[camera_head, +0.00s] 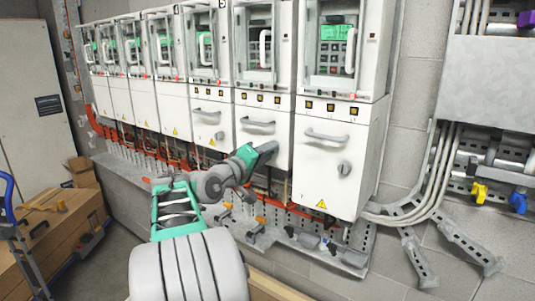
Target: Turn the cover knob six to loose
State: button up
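A row of white drive cabinets hangs on the wall, and the labels 4 and 5 show near the top. The cabinet to the right of label 5, which I take as six, has a white lower cover (262,109) with a grey bar handle (258,123). My gripper (271,148) reaches in from the lower left and its dark end is at the right side of this cover, below the handle. The cover's knob is hidden behind my gripper. Whether the fingers touch or grip the knob cannot be told.
The rightmost cabinet's cover (320,170) has its own knob (344,168); the cover left of six has another knob (219,135). Below are orange cables and a perforated rail (333,250). Wooden crates (52,225) and a blue-framed cart (10,200) stand at left.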

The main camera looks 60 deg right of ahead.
jog(key=shift+o, duration=1.1)
jog(key=shift+f, duration=0.1)
jog(key=w+a+b, duration=0.1)
jog(key=a+b, duration=0.1)
jog(key=a, duration=0.5)
jog(key=shift+a+b, duration=0.3)
jog(key=shift+a, duration=0.05)
jog(key=shift+w, duration=0.1)
